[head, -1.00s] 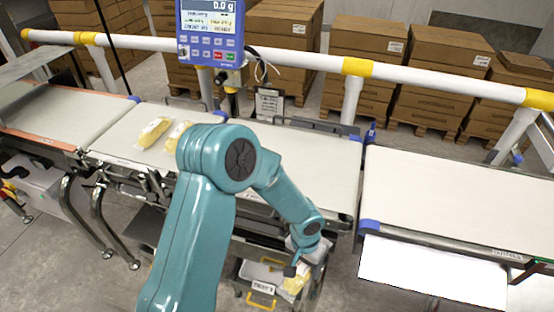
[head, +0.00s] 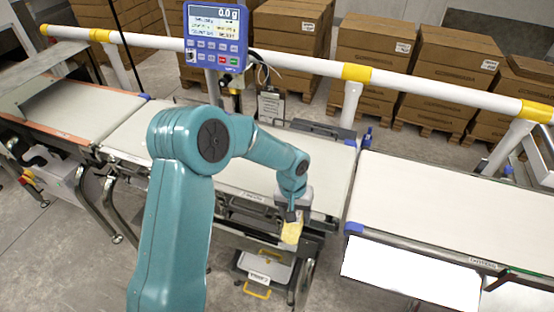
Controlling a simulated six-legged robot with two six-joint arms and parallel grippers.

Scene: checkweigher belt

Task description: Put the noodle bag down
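My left arm comes in from the lower left and reaches right across the middle belt. Its gripper (head: 292,214) points down at the front edge of the middle belt and holds a yellow noodle bag (head: 291,233). The bag hangs below the fingers, in front of the belt's edge and above a low tray. The fingers are small and partly hidden, but they appear shut on the bag's upper end. My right gripper is not in view.
The middle belt (head: 325,175) shows bare to the right of my arm; part is hidden behind it. A right belt (head: 450,210) is empty. A blue weigh display (head: 216,38) reads 0.0 g above the belts. A grey tray with a yellow handle (head: 258,278) sits below.

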